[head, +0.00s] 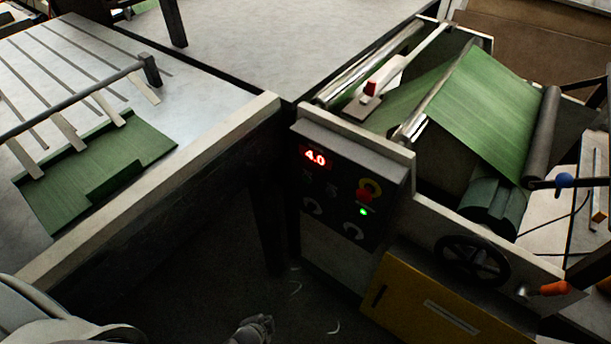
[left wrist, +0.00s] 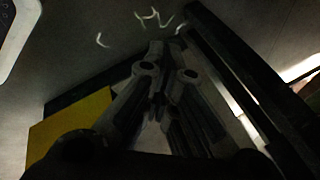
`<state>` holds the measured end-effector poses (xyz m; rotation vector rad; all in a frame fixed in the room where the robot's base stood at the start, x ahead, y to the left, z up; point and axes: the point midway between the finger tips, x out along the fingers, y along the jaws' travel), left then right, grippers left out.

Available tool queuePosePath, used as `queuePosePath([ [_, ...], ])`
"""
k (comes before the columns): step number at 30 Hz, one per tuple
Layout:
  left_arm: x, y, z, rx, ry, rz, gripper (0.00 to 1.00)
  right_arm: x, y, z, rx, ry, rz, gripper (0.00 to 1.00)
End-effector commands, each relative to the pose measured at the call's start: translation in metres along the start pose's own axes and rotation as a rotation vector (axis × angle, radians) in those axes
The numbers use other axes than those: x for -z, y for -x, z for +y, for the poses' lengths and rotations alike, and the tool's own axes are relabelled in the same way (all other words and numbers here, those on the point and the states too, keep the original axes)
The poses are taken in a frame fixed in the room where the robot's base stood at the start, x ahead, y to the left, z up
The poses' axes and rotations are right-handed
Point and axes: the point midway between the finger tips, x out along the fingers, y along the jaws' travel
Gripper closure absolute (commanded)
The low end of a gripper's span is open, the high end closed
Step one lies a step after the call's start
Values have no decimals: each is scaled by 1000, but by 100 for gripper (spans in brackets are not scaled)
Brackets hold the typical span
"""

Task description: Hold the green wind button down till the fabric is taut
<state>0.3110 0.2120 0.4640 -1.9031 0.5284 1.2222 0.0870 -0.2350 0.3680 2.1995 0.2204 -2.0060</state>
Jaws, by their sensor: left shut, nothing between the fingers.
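The control panel (head: 348,190) stands on the front of the machine, with a red display reading 4.0. A small lit green spot (head: 363,212) shows on it, below a red button with a yellow collar (head: 368,190); I cannot tell whether it is the wind button or a lamp. The green fabric (head: 485,108) slopes between a bar and a dark roller (head: 542,135) and looks flat. A green roll (head: 490,208) sits below. My left gripper (head: 262,322) is low, left of and well below the panel, touching nothing. Its fingers (left wrist: 160,68) are shut and empty.
A yellow cabinet front (head: 425,305) and a black handwheel (head: 472,260) are below the fabric. A table with slats and green cloth (head: 100,165) is at left, its pale edge (head: 170,185) near the panel. Open dark floor lies between.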

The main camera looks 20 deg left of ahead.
Motion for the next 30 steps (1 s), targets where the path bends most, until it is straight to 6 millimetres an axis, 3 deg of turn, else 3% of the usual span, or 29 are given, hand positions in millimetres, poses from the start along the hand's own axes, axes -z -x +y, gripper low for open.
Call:
queuePosePath([
  [1, 18, 10, -22, 43, -55, 18, 100, 0, 6, 0, 0, 0, 0, 60],
  [9, 88, 64, -125, 275, -331, 40, 100, 2, 20, 0, 0, 0, 0, 60],
  [18, 143, 146, -225, 539, -556, -14, 100, 3, 34, 0, 0, 0, 0, 60],
  [24, 160, 187, -264, 652, -631, -62, 100, 3, 38, 0, 0, 0, 0, 60],
  [30, 165, 201, -276, 690, -655, -82, 100, 4, 39, 0, 0, 0, 0, 60],
])
